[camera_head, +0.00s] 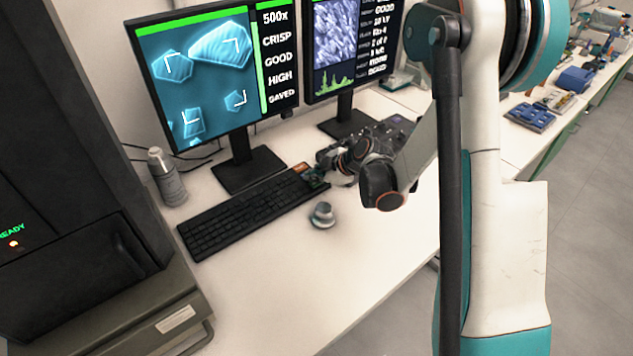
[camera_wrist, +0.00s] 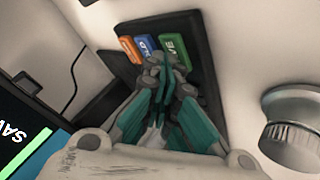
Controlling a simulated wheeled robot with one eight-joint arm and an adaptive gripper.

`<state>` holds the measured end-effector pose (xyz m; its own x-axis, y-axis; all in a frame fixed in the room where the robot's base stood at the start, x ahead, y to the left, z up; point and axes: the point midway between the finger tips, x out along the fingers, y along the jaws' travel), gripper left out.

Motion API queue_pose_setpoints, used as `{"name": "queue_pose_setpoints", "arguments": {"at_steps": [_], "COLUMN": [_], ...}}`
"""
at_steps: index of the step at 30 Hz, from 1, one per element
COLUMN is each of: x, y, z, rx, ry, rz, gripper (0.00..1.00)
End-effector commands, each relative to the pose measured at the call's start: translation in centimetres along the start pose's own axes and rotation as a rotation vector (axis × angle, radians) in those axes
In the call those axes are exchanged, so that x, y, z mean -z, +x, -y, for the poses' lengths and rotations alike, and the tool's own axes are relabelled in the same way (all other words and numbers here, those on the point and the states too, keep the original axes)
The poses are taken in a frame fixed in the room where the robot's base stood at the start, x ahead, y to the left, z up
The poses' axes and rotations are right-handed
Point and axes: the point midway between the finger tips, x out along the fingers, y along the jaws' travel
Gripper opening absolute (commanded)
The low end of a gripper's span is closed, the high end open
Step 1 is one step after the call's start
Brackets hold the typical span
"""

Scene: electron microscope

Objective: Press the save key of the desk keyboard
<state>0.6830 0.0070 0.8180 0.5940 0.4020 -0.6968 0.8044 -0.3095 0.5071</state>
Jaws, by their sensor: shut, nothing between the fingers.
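The black desk keyboard (camera_head: 245,215) lies on the white desk below the left monitor. In the wrist view its end (camera_wrist: 200,75) carries an orange key (camera_wrist: 129,49), a blue key (camera_wrist: 147,47) and a green key (camera_wrist: 173,46) whose visible letters look like the end of SAVE. My gripper (camera_wrist: 166,70) is shut and empty, its teal fingers at the near ends of the blue and green keys, covering part of them. I cannot tell whether the tips touch a key. In the head view my gripper (camera_head: 316,178) is at the keyboard's right end.
A grey knob (camera_head: 322,214) stands just in front of the keyboard; it also shows at right in the wrist view (camera_wrist: 292,130). The left monitor (camera_head: 205,75) reads 500x, CRISP, GOOD, HIGH, SAVED. A grey bottle (camera_head: 166,178) stands left. The front desk area is clear.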

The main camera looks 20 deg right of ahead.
Motion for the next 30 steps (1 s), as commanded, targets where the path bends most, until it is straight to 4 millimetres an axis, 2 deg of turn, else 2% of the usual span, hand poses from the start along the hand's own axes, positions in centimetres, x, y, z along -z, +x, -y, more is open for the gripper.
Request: {"name": "queue_pose_setpoints", "arguments": {"at_steps": [9, 20, 30], "x": [0.7, 0.8, 2.2], "y": [-1.0, -1.1, -3.0], "z": [-0.8, -0.8, -2.1], "rx": [0.0, 0.0, 0.0], "ry": [0.0, 0.0, 0.0], "rz": [0.0, 0.0, 0.0], "gripper": [0.0, 0.0, 0.0]}}
